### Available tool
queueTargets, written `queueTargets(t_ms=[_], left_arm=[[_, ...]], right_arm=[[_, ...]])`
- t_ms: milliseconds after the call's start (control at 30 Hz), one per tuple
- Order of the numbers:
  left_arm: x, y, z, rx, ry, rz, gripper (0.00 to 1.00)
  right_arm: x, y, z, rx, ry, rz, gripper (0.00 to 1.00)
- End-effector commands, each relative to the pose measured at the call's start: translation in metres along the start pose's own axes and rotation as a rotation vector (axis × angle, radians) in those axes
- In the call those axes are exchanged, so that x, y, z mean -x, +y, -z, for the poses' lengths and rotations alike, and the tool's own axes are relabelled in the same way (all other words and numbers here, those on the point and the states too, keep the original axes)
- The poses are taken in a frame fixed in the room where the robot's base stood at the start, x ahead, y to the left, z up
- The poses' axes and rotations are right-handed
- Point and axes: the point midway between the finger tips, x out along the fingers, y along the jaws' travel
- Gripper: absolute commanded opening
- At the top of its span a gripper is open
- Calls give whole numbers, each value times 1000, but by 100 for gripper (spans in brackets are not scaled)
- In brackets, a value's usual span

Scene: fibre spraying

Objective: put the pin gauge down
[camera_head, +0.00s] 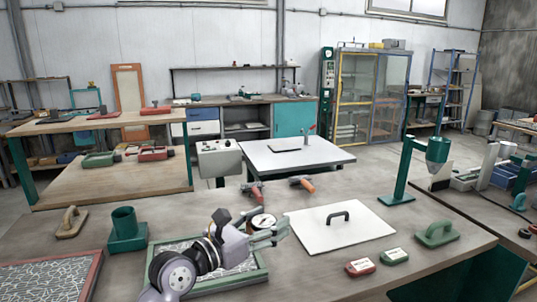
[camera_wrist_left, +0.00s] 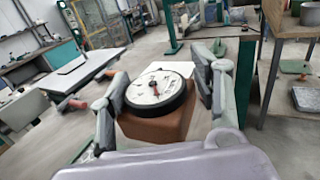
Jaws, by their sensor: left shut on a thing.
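The pin gauge (camera_head: 262,221) has a round white dial with a black rim. In the left wrist view the pin gauge (camera_wrist_left: 157,86) sits between my fingers, with a brown block-like body below the dial. My left gripper (camera_head: 279,229) is shut on it, over the far right corner of the framed tray on the near bench. The left gripper's fingers also show in the left wrist view (camera_wrist_left: 160,95), one on each side of the gauge. The arm hides part of the tray, and I cannot tell the gauge's height above the bench. My right gripper is not in view.
A white board with a black handle (camera_head: 320,237) lies right of the gripper. The green-framed tray (camera_head: 236,284) is below the arm. A green cup holder (camera_head: 126,238) stands left. Red (camera_head: 360,267) and green (camera_head: 394,257) labelled blocks lie front right. Orange-handled tools (camera_head: 301,183) lie behind.

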Motion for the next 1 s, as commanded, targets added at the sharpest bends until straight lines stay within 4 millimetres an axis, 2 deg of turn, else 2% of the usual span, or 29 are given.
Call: queueTargets(t_ms=[267, 567, 1000], left_arm=[[27, -5, 14, 1, -1, -66, 22], [69, -12, 37, 4, 0, -177, 21], [178, -29, 95, 8, 4, -462, 21]], right_arm=[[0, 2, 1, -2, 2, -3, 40], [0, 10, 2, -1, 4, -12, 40], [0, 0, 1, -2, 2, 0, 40]])
